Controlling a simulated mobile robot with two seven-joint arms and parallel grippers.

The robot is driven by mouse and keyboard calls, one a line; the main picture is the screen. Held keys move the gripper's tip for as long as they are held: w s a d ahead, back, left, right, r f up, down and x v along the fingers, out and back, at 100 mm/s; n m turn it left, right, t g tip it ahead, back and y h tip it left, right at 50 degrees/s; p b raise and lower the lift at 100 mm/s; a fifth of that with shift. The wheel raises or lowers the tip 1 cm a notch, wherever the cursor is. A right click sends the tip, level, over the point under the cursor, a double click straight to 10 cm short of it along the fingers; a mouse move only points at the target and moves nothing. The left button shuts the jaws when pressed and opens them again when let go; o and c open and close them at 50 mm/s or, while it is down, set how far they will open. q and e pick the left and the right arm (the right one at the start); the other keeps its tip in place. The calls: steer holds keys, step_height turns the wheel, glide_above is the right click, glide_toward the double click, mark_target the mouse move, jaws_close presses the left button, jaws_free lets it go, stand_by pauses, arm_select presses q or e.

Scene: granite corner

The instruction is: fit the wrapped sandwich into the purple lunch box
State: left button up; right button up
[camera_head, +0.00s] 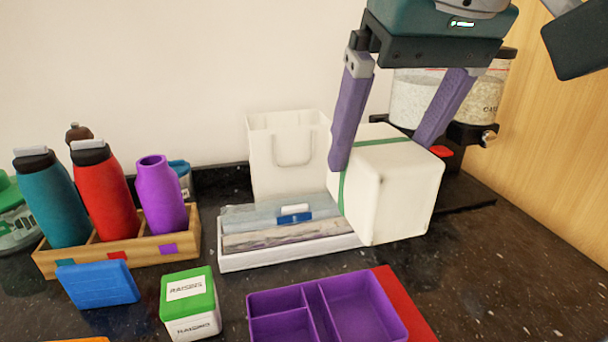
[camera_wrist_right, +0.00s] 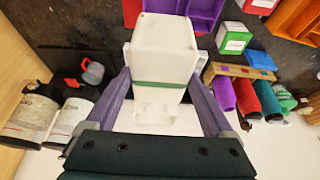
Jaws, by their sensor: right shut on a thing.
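The wrapped sandwich is a white block with a green band (camera_head: 395,195), held up in the air behind and to the right of the purple lunch box. It also shows in the right wrist view (camera_wrist_right: 165,50). My right gripper (camera_head: 385,158) is shut on it, one purple finger on each side. The purple lunch box (camera_head: 318,290) lies open on the counter at the front, partly on a red mat or board (camera_head: 405,305). Its visible compartments are empty, and the frame's lower edge cuts off its front. My left gripper is not in view.
A white tray (camera_head: 290,262) with flat packets and a white bag (camera_head: 287,150) stand behind the lunch box. A green-lidded raisin box (camera_head: 190,305), a blue lid (camera_head: 97,284) and a wooden bottle rack (camera_head: 120,257) are left. Cereal dispensers (camera_head: 485,100) stand back right. The right counter is clear.

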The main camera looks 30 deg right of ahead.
steer(key=f, duration=0.1)
steer(key=f+b, duration=0.1)
steer(key=f, duration=0.1)
steer(key=f+b, duration=0.1)
steer(key=f, duration=0.1)
steer(key=shift+s+d, duration=0.15)
steer(key=shift+d, duration=0.25)
step_height(320, 180, down, 15)
steer(key=b, duration=0.2)
steer(key=shift+f+b, duration=0.2)
steer(key=shift+b, duration=0.15)
steer(key=shift+f, duration=0.15)
